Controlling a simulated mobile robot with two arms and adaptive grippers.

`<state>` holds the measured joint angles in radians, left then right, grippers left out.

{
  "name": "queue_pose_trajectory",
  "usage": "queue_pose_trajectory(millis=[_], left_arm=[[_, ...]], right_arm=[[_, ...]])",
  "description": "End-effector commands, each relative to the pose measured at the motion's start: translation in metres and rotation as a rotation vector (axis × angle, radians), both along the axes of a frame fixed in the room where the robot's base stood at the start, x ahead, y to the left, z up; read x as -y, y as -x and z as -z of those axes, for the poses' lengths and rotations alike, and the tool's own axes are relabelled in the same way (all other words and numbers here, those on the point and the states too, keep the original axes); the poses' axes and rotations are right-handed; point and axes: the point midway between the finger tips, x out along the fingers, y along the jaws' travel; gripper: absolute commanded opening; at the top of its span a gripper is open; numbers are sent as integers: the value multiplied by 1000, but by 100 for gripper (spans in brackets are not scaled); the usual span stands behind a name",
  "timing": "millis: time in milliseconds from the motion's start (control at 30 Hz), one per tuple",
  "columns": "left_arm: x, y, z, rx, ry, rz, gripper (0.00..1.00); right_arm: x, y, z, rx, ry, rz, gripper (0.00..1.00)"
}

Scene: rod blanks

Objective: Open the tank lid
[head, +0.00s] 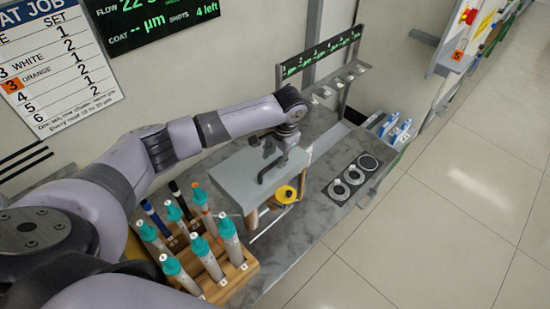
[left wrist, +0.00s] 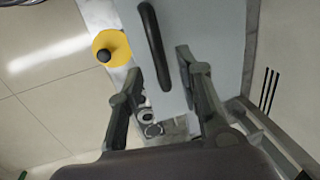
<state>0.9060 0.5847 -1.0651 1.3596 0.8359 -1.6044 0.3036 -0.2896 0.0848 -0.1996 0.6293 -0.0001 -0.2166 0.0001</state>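The tank lid (head: 238,180) is a flat grey-blue plate on the tank at the bench, and it looks closed. It fills much of the left wrist view (left wrist: 215,30). A black bar handle (left wrist: 153,45) stands on it; the handle also shows in the head view (head: 263,171). My left gripper (head: 277,148) is over the lid at the handle. In the left wrist view its fingers (left wrist: 160,62) are spread, with the handle between them in the picture. I see no clear contact. My right gripper is not in view.
A dark plate with round fittings (head: 353,180) lies to the right. A hook rack (head: 340,78) stands behind. Floor at right is clear.

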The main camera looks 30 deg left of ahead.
Motion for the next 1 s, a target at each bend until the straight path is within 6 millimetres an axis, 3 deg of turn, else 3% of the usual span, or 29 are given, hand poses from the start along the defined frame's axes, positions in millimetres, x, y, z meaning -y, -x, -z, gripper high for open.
queue_pose_trajectory(millis=[200,533,1000], left_arm=[[-4,-2,20,1,-1,-1,33],[-4,-2,23,1,-1,0,32],[-4,-2,22,1,-1,0,1]], right_arm=[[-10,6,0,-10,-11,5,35],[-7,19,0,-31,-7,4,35],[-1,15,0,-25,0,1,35]])
